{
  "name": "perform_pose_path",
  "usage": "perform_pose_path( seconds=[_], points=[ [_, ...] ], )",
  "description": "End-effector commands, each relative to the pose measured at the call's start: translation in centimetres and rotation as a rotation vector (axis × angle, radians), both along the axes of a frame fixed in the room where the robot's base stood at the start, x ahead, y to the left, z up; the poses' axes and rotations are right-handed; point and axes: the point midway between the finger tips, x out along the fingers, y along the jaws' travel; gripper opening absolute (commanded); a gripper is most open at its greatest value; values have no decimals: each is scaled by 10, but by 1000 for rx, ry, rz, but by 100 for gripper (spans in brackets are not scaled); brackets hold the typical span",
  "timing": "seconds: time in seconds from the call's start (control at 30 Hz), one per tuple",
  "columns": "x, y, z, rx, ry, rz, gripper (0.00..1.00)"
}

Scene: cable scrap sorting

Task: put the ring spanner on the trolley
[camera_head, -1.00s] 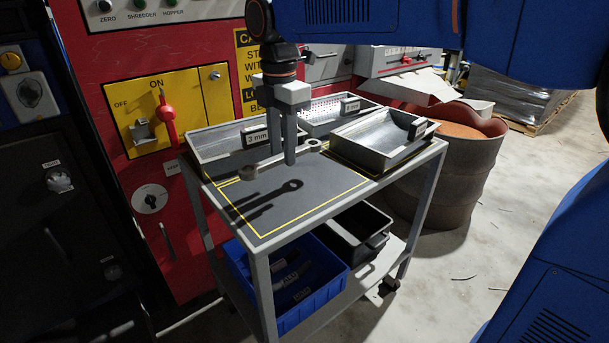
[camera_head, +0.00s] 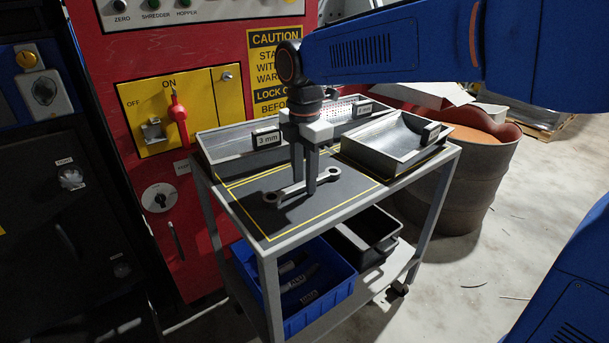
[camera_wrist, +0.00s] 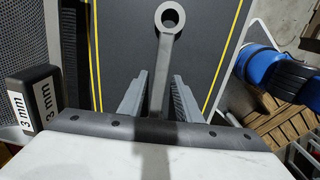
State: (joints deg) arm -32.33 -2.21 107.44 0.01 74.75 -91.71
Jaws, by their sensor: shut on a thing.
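The ring spanner (camera_head: 288,192) is a grey metal bar with a ring at each end. It lies level across the dark top of the trolley (camera_head: 352,208), inside the yellow outline, at or just above the surface; I cannot tell if it touches. My gripper (camera_head: 305,188) points straight down with its fingers on either side of the spanner's shank. In the wrist view the spanner (camera_wrist: 172,62) runs between the fingers of my gripper (camera_wrist: 158,88), one ring showing ahead; the other end is hidden.
A tray marked 3 mm (camera_head: 228,152) and a second tray (camera_head: 398,146) stand along the back and right of the trolley top. A blue bin (camera_head: 322,296) and a black bin (camera_head: 372,240) sit on its lower shelf. A rusty drum (camera_head: 470,185) stands to the right.

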Motion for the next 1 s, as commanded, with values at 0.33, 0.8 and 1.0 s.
perform_pose_path(
  seconds=[0.33, 0.8, 1.0],
  points=[
    [0, 0, -1, 0, 0, 0, 50],
    [1, 0, 46, 2, -3, 0, 50],
    [1, 0, 84, 2, -2, 0, 50]
  ],
)
